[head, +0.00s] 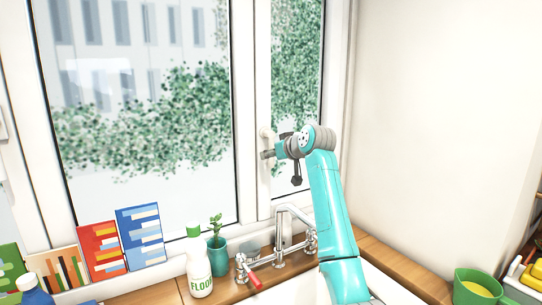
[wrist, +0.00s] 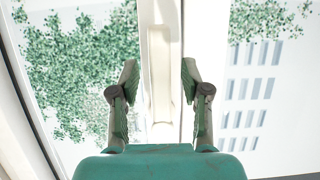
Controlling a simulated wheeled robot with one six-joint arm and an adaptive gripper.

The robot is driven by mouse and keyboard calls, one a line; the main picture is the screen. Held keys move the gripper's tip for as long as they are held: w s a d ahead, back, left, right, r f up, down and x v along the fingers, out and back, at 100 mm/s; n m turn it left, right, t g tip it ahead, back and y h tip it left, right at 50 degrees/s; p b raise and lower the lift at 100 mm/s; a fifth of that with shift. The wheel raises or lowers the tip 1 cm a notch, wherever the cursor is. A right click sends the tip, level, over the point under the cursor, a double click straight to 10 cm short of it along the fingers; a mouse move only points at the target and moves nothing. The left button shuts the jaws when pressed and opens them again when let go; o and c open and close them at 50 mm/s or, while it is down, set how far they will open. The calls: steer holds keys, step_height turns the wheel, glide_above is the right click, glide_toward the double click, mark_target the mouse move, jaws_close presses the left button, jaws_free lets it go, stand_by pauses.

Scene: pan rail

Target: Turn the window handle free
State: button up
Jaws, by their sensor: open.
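The white window handle (head: 265,133) is on the white upright frame between the two panes. In the head view my gripper (head: 268,154) is in front of it and hides part of it, so its full outline is unclear. In the wrist view a pale upright bar that looks like the handle (wrist: 160,62) runs between the fingers. My gripper (wrist: 160,80) is open there, with one finger on each side and a gap visible at both sides. I cannot tell how far the fingertips are from the handle in depth.
Below the window are a metal faucet (head: 279,240) with a red lever, a FLOOR bottle (head: 199,268), a teal plant pot (head: 217,256) and upright books (head: 140,238). A green bucket (head: 477,287) stands at lower right.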

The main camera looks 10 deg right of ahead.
steer(key=shift+w+a+f, duration=0.2)
steer(key=shift+w+f, duration=0.05)
steer(key=shift+w, duration=0.25)
jaws_close()
steer(key=w+d+r+n+t+h, duration=0.2)
steer(key=d+r+n+t+h, duration=0.3)
steer(key=n, duration=0.8)
steer(key=shift+d+r+n, duration=0.3)
steer(key=shift+d+r, duration=0.2)
steer(key=shift+r, duration=0.15)
stand_by(0.3)
stand_by(0.4)
